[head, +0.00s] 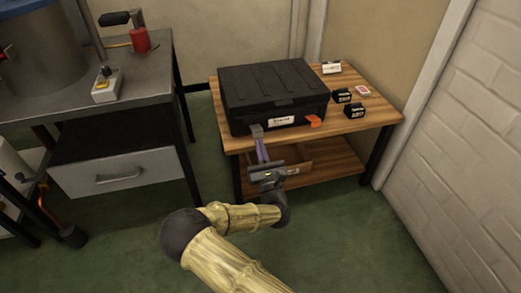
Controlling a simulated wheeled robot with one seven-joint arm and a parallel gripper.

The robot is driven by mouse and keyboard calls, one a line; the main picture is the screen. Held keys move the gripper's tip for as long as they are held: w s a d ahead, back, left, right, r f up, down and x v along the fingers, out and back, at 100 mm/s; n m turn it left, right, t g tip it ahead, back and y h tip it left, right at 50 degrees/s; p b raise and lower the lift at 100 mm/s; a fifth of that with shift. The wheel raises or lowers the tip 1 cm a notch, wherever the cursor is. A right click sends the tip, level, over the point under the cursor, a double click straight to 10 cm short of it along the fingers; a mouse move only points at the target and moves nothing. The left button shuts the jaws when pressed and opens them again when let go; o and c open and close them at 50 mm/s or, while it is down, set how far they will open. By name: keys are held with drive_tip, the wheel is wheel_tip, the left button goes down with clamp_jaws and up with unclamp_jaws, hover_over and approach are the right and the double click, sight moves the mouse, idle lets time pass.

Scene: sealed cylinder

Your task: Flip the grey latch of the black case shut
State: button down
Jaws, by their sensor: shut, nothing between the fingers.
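The black case (275,90) lies on the wooden table with its lid down. Its grey latch (257,131) is at the left of the front face. An orange latch (314,121) is at the right of the same face and sticks out toward me. My gripper (260,143) is in front of the case, with its fingers shut and empty. The fingertips are just below the grey latch and at or very near it; I cannot tell if they touch. The fingers hide part of the case front there, and the latch's exact angle is too small to tell.
The wooden table (375,122) has small black boxes (355,110) and a red-and-white box (363,90) right of the case. A lower shelf (330,170) is behind my wrist. A metal workbench (150,85) stands at left, a brick wall (465,130) at right.

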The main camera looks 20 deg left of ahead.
idle(0.3)
drive_tip(key=shift+s+r+g+p, duration=0.15)
drive_tip(key=shift+r+g+p, duration=0.15)
drive_tip(key=shift+p, duration=0.85)
